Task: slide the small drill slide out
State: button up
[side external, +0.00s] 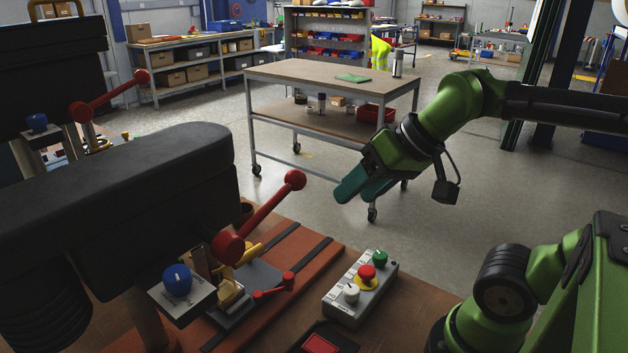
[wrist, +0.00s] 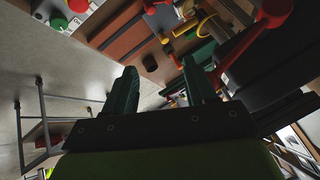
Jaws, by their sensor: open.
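The drill press has a dark body (side external: 110,195) at the left of the side view. Its long red lever (side external: 265,215) ends in a ball and also shows at the upper right of the wrist view (wrist: 240,45). Below it sit a blue knob (side external: 177,279), yellow parts and a grey sliding block (side external: 252,290) with a small red handle (side external: 276,287), on an orange base (side external: 305,250). I cannot tell which part is the small drill slide. My gripper (side external: 362,186) hangs in the air right of and above the machine, green fingers apart and empty, also in the wrist view (wrist: 160,85).
A grey control box (side external: 345,305) with green, red and white controls stands right of the base. A wheeled table (side external: 330,75) stands behind my gripper. A second, similar drill press is at the far left. The floor between is clear.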

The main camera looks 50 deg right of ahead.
notch_tip(320, 180, up, 8)
jog(key=n+g+y, duration=0.1)
jog(key=n+g, duration=0.3)
jog(key=n, duration=0.9)
send_over(247, 245)
jog(key=s+d, duration=0.5)
notch_tip(247, 245, down, 14)
jog(key=x, duration=1.7)
jog(key=shift+a, duration=0.2)
grip_shut()
